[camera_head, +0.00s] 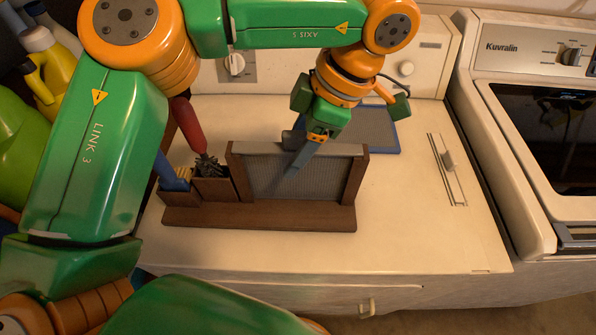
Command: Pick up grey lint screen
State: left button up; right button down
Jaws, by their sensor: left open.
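The grey lint screen (275,178) stands upright in a dark wooden holder (260,214) on the white machine top. Its light grey top edge shows between the two wooden posts. My left gripper (299,150) reaches down from above at the middle of that top edge. It is open, with one dark finger in front of the mesh and the other at or behind the top edge. I cannot tell whether either finger touches the screen. Part of the top edge is hidden by the gripper. My right gripper is out of view.
A blue-framed grey panel (378,131) lies behind the holder. A red-handled brush (188,125) and a blue item (172,178) stand in the holder's left slots. Bottles (47,65) are at far left. A second machine (535,100) is at right.

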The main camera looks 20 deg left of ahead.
aim_at(287, 132)
pick_arm(q)
jog(key=x, duration=0.2)
jog(key=shift+a+f+p, duration=0.2)
jog(key=shift+f+p, duration=0.1)
jog(key=shift+f, duration=0.1)
jog(key=shift+a+f, duration=0.1)
jog(key=shift+f, duration=0.2)
grip_shut()
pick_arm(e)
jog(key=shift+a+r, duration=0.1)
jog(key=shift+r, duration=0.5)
